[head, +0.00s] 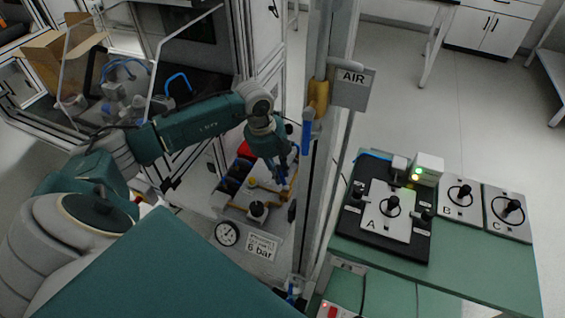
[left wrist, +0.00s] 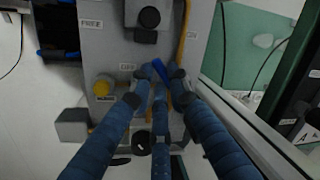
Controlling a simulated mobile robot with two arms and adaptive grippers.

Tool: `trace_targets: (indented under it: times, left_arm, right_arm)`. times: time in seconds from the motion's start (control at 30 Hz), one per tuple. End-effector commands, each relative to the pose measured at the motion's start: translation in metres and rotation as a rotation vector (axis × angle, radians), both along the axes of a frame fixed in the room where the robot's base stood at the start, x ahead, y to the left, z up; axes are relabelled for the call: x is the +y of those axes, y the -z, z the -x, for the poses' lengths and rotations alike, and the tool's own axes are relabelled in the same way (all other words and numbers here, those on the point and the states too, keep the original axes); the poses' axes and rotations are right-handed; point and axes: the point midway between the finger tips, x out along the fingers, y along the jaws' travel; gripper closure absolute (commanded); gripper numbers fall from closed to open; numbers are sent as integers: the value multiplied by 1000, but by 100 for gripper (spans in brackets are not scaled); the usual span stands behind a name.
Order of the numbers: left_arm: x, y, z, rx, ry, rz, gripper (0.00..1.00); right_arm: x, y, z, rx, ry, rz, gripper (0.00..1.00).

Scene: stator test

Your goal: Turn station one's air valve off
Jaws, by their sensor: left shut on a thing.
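My left gripper (head: 283,178) is lowered at the station's grey valve panel, left of the metal post. In the left wrist view its dark blue fingers (left wrist: 160,88) are closed around a bright blue lever (left wrist: 159,68), mostly hidden between them. A second blue lever (head: 307,132) hangs straight down on a yellow pipe fitting by the AIR sign (head: 352,77) on the post, apart from the gripper. I cannot tell the held lever's exact angle. My right gripper is in neither view.
A pressure gauge (head: 227,233) and a 6 bar label (head: 262,247) are at the panel's lower front. A yellow knob (left wrist: 104,86) and black knob (left wrist: 149,17) are near the fingers. The post (head: 325,170) and green bench (head: 460,265) with switch boxes stand to the right.

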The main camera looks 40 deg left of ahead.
Motion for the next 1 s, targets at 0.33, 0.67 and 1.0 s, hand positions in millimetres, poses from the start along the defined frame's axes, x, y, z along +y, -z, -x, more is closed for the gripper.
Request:
trace_targets:
  times: [0.33,0.67,1.0]
  left_arm:
    - [4,0,15,1,-325,-1,100]
    - [3,0,28,0,-624,0,100]
    - [0,0,36,-1,-833,0,100]
  right_arm:
    - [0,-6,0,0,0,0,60]
    - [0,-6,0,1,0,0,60]
    - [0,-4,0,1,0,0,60]
